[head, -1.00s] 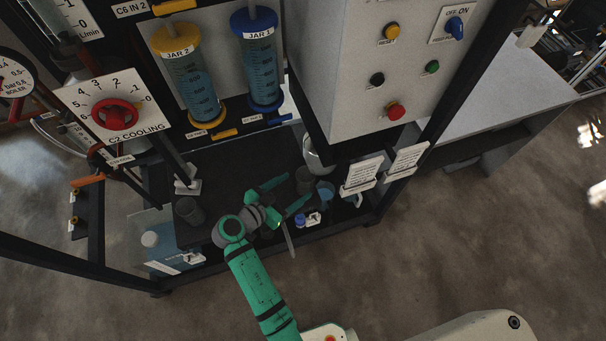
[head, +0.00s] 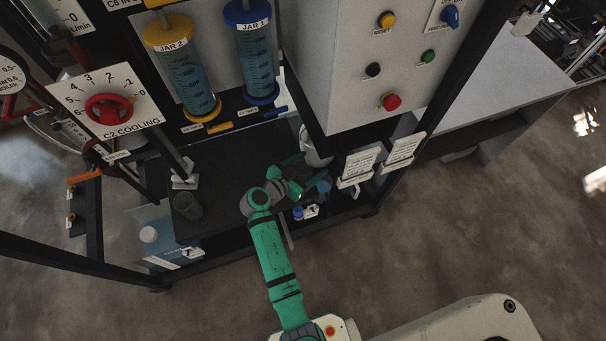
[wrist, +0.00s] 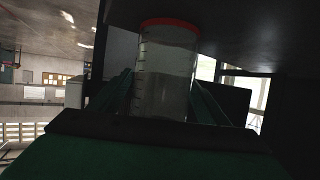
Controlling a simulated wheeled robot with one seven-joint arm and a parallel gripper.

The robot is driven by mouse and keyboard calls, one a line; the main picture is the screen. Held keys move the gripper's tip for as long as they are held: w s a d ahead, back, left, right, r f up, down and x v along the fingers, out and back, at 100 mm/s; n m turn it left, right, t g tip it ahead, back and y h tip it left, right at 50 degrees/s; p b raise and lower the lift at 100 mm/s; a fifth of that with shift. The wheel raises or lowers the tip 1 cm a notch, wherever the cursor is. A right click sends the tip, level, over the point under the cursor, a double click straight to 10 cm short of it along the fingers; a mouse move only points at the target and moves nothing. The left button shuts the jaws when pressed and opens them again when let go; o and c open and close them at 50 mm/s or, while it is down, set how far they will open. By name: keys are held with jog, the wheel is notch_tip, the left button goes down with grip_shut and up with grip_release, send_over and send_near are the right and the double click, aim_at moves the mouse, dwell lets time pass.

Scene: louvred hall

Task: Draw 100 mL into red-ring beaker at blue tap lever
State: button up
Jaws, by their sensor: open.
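The red-ring beaker (wrist: 165,75), clear with dark graduation marks and a red rim, stands upright in the wrist view between my two open fingers. I cannot tell whether the fingers touch it. In the head view my gripper (head: 297,180) is low over the dark shelf and hides most of that beaker. The blue tap lever (head: 276,112) is below JAR 1 (head: 257,65), above and left of my gripper. JAR 1 has blue end caps and holds bluish liquid.
JAR 2 (head: 183,68) with a yellow lever (head: 220,127) stands left of JAR 1. A grey beaker (head: 187,206) is at the shelf's left. A pale vessel (head: 316,150) and label cards (head: 358,166) are right of my gripper. The control box (head: 365,75) overhangs the right side.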

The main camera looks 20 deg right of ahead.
jog(key=shift+d, duration=0.1)
jog(key=shift+c, duration=0.4)
jog(key=c, duration=1.1)
